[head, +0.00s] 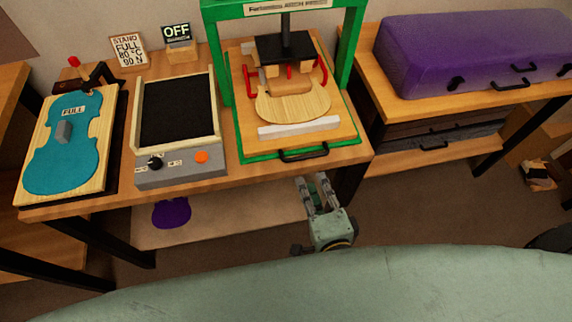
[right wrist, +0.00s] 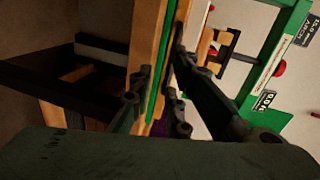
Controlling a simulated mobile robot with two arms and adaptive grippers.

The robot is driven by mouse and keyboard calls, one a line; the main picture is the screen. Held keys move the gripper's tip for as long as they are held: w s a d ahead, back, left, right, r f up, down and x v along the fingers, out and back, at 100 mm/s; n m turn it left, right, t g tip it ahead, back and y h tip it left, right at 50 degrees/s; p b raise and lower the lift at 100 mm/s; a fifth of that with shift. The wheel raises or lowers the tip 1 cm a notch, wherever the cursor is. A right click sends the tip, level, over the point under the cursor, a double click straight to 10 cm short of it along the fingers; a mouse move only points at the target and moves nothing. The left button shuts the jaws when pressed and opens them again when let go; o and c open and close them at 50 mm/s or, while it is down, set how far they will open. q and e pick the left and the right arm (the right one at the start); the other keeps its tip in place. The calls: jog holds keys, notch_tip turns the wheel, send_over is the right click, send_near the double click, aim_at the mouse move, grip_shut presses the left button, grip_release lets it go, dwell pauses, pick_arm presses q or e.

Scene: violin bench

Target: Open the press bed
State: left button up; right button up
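The press bed (head: 344,139) is a wooden board with a green edge, sitting within the green arch press (head: 216,70). A black handle (head: 303,154) is on its front edge. A pale violin plate (head: 294,106) lies on the bed beneath the black pressing block (head: 283,46). My right gripper (head: 313,181) is below and just in front of the handle, fingers apart and nothing seen between them. In the right wrist view, the fingers (right wrist: 157,85) show in front of the green and wooden bed edge; contact with the handle cannot be told. My left gripper is out of view.
A heating pad (head: 178,110) with a control box and a teal violin form (head: 66,145) stand left on the bench. An OFF sign (head: 178,36) is behind. A purple case (head: 470,50) sits on the right shelf. The floor in front is clear.

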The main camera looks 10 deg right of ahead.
aim_at(307, 158)
jog(key=shift+m, duration=0.6)
jog(key=w, duration=0.2)
jog(key=w+p, duration=0.1)
jog(key=w, duration=0.3)
jog(key=shift+w+d+r+p, duration=0.2)
jog(key=shift+w+r+p, duration=0.1)
jog(key=shift+w, duration=0.05)
jog(key=shift+w+f, duration=0.2)
jog(key=shift+w, duration=0.35)
grip_shut()
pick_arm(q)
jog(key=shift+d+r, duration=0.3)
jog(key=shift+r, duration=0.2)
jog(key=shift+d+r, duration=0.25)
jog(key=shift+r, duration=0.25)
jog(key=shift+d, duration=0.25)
